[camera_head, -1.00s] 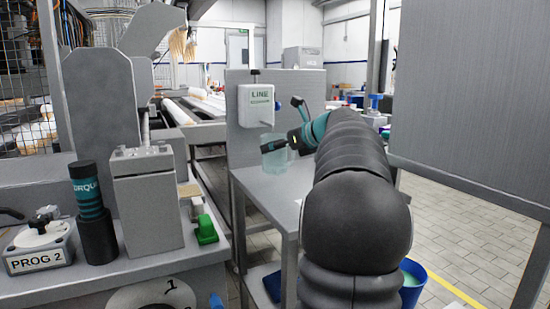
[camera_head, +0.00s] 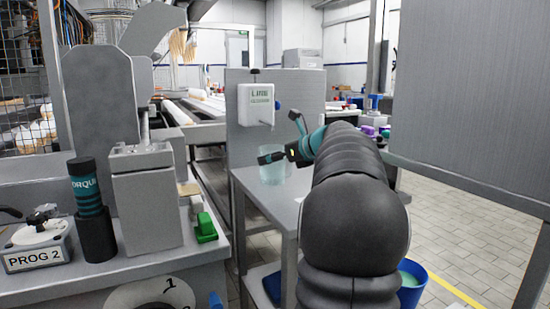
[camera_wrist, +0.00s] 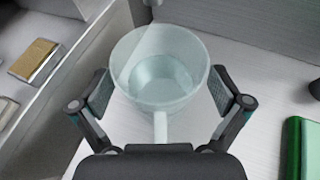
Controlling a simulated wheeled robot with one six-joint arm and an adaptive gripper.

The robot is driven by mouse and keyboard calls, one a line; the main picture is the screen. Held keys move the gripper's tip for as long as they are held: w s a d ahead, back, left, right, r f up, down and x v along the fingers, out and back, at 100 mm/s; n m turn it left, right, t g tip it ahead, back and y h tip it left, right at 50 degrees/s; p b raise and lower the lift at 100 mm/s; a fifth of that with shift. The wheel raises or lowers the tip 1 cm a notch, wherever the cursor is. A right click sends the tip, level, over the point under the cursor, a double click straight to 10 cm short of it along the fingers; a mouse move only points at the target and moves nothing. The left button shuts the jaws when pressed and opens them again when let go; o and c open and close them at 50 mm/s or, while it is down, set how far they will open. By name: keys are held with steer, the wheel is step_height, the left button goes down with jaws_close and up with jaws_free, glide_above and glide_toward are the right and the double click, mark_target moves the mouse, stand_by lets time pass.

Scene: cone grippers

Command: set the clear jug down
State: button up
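The clear jug (camera_head: 272,174) is a pale, see-through vessel with some liquid in it. In the head view it shows upright over the grey table, near its back left edge. In the wrist view the jug (camera_wrist: 160,98) fills the middle, with its handle towards my palm. My gripper (camera_head: 273,156) is partly hidden behind my arm in the head view. I cannot tell whether the jug's base touches the tabletop.
The grey table (camera_head: 252,182) has an upright panel behind it with a white LINE box (camera_head: 256,104). A green object (camera_wrist: 300,148) lies to the right of the jug in the wrist view. A counter edge with a tan block (camera_wrist: 34,60) runs along the left. A blue bucket (camera_head: 411,288) stands at the lower right.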

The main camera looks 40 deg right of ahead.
steer(key=shift+r, duration=0.1)
steer(key=shift+s+r, duration=0.15)
steer(key=v, duration=1.1)
steer(key=shift+s+p, duration=0.3)
steer(key=shift+p, duration=0.1)
